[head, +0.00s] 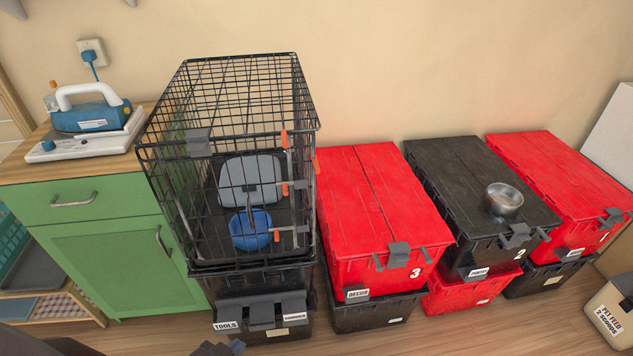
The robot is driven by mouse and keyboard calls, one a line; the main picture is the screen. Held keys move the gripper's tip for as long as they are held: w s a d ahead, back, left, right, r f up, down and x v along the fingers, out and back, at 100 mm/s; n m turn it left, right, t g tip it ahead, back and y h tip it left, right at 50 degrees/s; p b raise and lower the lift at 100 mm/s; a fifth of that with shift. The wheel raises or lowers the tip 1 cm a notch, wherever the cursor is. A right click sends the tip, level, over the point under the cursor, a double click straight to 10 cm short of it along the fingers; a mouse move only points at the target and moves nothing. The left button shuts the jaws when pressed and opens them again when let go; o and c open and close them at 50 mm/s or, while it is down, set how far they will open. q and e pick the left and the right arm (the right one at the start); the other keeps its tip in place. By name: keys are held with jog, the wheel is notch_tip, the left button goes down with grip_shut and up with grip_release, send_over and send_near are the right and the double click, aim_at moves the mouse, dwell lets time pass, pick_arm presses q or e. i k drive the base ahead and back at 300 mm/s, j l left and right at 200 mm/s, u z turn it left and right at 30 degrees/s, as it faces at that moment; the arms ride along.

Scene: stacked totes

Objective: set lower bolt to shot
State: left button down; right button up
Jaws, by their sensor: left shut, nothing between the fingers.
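A black wire cage (228,100) stands on a black tote, with its barred door facing me. Orange-handled latch parts sit along the door's right side. The upper orange handle (284,139) is near the top, and another orange handle (285,189) is at mid height. The lower bolt (292,230) is a grey horizontal bar low on the door, with an orange knob (277,236) at its left end. I cannot tell whether it is shot. My left gripper (224,348) is shut and empty at the bottom edge, below and apart from the cage, mostly cut off. My right gripper is not in view.
A grey bed (250,180) and blue bowl (250,230) are inside the cage. A tools tote (262,305) is beneath it. A green cabinet (100,255) stands left, and red and black totes (375,200) stand right. A strip of wooden floor is clear in front.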

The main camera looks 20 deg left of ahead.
aim_at(276, 231)
jog(key=i+u, duration=0.1)
jog(key=u, duration=0.95)
